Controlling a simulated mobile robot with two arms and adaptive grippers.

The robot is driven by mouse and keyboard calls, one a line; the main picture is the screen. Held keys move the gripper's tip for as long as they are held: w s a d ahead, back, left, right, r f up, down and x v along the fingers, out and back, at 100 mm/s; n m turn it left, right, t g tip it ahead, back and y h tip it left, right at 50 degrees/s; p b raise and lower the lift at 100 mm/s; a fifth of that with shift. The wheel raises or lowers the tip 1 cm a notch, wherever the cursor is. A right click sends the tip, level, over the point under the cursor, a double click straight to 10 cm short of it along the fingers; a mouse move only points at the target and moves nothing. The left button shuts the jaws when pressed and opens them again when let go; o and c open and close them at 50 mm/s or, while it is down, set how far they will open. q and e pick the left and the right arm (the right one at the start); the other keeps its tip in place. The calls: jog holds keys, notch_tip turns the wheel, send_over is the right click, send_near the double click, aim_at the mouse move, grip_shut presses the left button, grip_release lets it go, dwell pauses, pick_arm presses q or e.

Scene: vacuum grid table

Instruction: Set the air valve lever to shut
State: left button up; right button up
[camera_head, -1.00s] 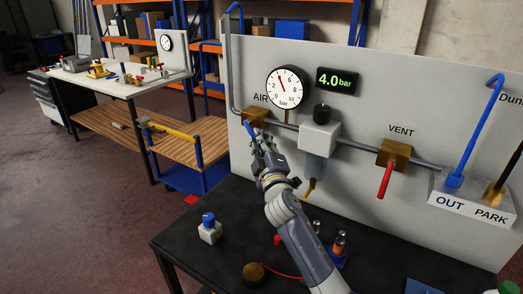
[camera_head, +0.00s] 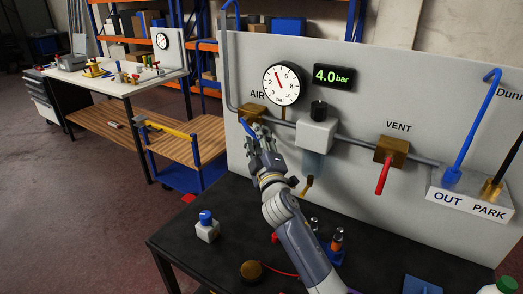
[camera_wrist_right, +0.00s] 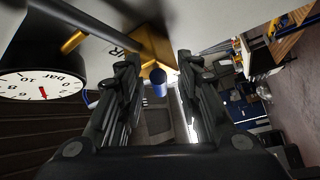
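The air valve is a brass block (camera_head: 251,112) on the grey pipe, below the label AIR on the white panel. Its blue lever (camera_head: 246,127) points down and slightly right, its lower part hidden by my gripper. My right gripper (camera_head: 257,134) is at the lever. In the right wrist view, the lever's blue end (camera_wrist_right: 158,80) shows between the two fingers, which stand apart with visible gaps; the brass block (camera_wrist_right: 153,45) is beyond. The display (camera_head: 334,77) reads 4.0 bar. My left gripper is not in view.
The round gauge (camera_head: 284,83) and the filter unit (camera_head: 315,133) are close right of the valve. A red vent lever (camera_head: 383,174) hangs farther right. Below, the black table (camera_head: 185,235) carries a blue-capped block (camera_head: 207,227) and other small parts.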

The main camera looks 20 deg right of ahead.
jog(key=v, duration=1.1)
jog(key=shift+s, duration=0.2)
jog(key=shift+a+f, duration=0.1)
jog(key=shift+c, duration=0.6)
